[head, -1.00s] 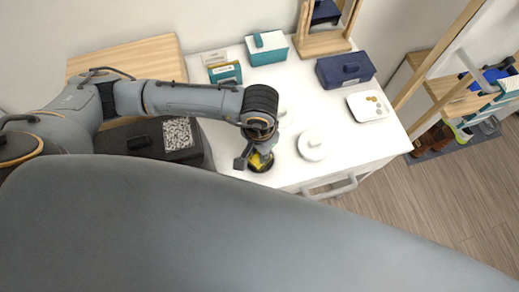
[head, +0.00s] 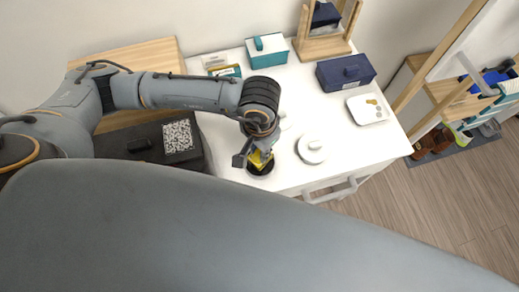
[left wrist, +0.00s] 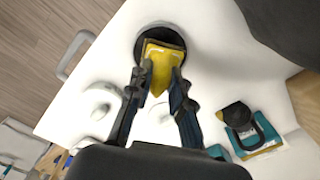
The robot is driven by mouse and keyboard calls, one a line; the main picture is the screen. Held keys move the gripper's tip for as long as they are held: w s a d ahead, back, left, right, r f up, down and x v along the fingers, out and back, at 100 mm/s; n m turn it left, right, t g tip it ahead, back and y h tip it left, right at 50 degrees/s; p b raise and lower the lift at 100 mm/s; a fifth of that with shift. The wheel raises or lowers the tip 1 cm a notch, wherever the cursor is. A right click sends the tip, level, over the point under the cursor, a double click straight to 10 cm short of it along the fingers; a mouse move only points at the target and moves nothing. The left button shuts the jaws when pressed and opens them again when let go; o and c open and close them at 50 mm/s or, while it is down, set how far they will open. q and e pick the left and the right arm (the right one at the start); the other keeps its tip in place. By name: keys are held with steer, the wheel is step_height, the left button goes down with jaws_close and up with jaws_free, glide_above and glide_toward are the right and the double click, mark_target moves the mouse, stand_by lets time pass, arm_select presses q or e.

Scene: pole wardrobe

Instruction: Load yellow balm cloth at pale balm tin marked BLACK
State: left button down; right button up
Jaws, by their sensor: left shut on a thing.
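The yellow balm cloth (left wrist: 161,68) is pinched between the fingers of my left gripper (left wrist: 161,80). It also shows in the head view (head: 260,159), just below my left gripper (head: 256,151). The cloth is over an open round tin with a black inside (left wrist: 178,36), near the table's front edge; the tin is under the gripper in the head view (head: 259,170). The cloth overlaps the dark opening; I cannot tell if it touches the black balm. No marking is readable. My right gripper is not in view.
A white round lid with a knob (head: 311,150) lies right of the tin. Teal (head: 267,52) and navy (head: 346,74) boxes and a white tray (head: 367,109) stand farther back. A black case (head: 150,147) is at left.

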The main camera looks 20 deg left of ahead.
arm_select(q)
steer(key=shift+r, duration=2.45)
